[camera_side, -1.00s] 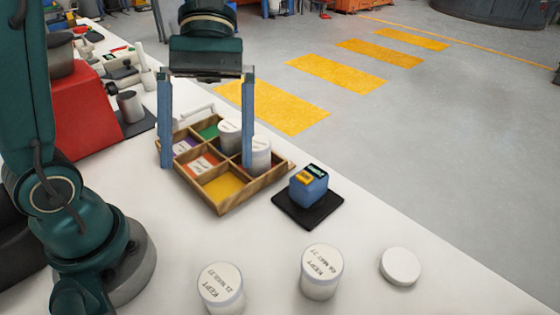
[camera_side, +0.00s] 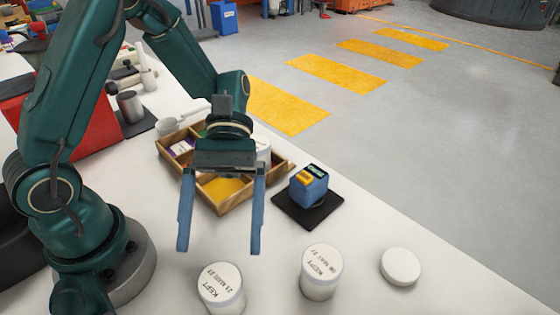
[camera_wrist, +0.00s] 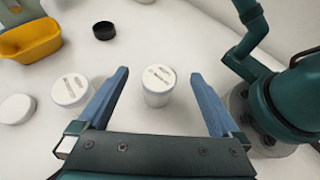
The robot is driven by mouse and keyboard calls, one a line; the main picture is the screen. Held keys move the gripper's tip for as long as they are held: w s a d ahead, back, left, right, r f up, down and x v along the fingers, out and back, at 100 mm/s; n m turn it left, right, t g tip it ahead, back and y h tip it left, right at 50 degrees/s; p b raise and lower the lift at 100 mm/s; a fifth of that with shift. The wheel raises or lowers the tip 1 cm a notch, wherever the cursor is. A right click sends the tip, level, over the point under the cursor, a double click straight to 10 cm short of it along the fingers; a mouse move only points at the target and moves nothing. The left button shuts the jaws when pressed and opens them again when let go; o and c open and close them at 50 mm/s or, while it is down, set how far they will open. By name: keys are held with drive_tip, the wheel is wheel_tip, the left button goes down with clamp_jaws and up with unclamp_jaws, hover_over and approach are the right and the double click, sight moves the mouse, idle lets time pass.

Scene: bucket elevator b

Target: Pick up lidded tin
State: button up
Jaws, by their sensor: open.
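Two white lidded tins stand upright on the white bench. The left tin (camera_side: 221,288) is marked KEPT 21 MAR 27 and the right tin (camera_side: 320,272) is marked KEPT 06 MAY 27. My gripper (camera_side: 218,251) is open and empty, pointing down, above and just behind the left tin in the side view. In the wrist view one tin (camera_wrist: 158,88) appears between the spread fingers, apart from both. The other tin (camera_wrist: 72,90) is left of the left finger.
A wooden compartment tray (camera_side: 225,208) lies behind my gripper, partly hidden. A blue box device (camera_side: 308,188) sits on a black mat (camera_side: 326,214). A loose white disc (camera_side: 400,267) lies at right. The wrist view shows a yellow bin (camera_wrist: 28,40) and a dark disc (camera_wrist: 104,30).

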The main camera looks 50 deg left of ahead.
sight(222, 286)
wheel_tip(222, 286, down, 4)
drive_tip(key=shift+f, duration=0.1)
drive_tip(key=shift+x, duration=2.6)
drive_tip(key=c, duration=1.5)
